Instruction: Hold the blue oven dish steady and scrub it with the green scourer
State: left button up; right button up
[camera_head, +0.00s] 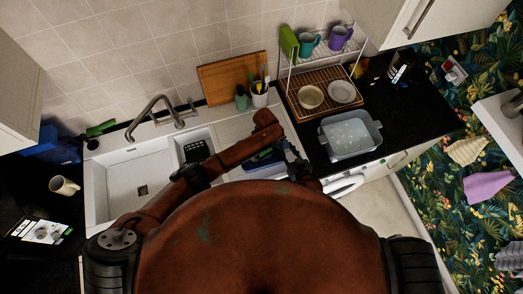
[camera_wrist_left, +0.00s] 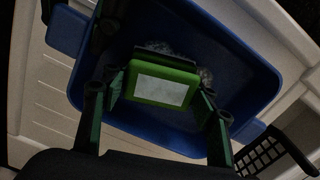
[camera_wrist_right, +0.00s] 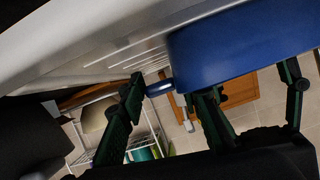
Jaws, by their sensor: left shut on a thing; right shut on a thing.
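The blue oven dish (camera_head: 262,161) lies on the sink's draining area, partly hidden behind my arms in the head view. The left wrist view shows its inside (camera_wrist_left: 245,85), with a pale, foamy-looking patch (camera_wrist_left: 205,76) beside the scourer. My left gripper (camera_wrist_left: 158,100) is shut on the green scourer (camera_wrist_left: 178,75), which has a pale face and is over the inside of the dish; contact is unclear. My right gripper (camera_wrist_right: 168,88) is shut on a handle at the dish's end; the dish (camera_wrist_right: 240,45) is at upper right in the right wrist view.
The white sink (camera_head: 125,180) and tap (camera_head: 152,112) are to the left, with a black caddy (camera_head: 196,151). A clear tub (camera_head: 349,137) of water stands right of the dish. Behind are a dish rack (camera_head: 300,108), a utensil pot (camera_head: 260,97) and a wooden board (camera_head: 230,78).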

pick_arm(q)
jog(key=shift+w+d+f, duration=0.1)
jog(key=shift+w+d, duration=0.05)
jog(key=shift+d, duration=0.85)
jog(key=shift+s+a, duration=0.25)
jog(key=shift+a, duration=0.5)
jog(key=shift+s+a, duration=0.3)
jog(key=shift+a, duration=0.4)
jog(key=shift+s+a, duration=0.25)
jog(key=shift+a, duration=0.5)
jog(key=shift+s+a, duration=0.1)
jog(key=shift+a, duration=1.1)
jog(key=o, duration=1)
jog(key=shift+f, duration=0.4)
jog(key=shift+c, duration=0.6)
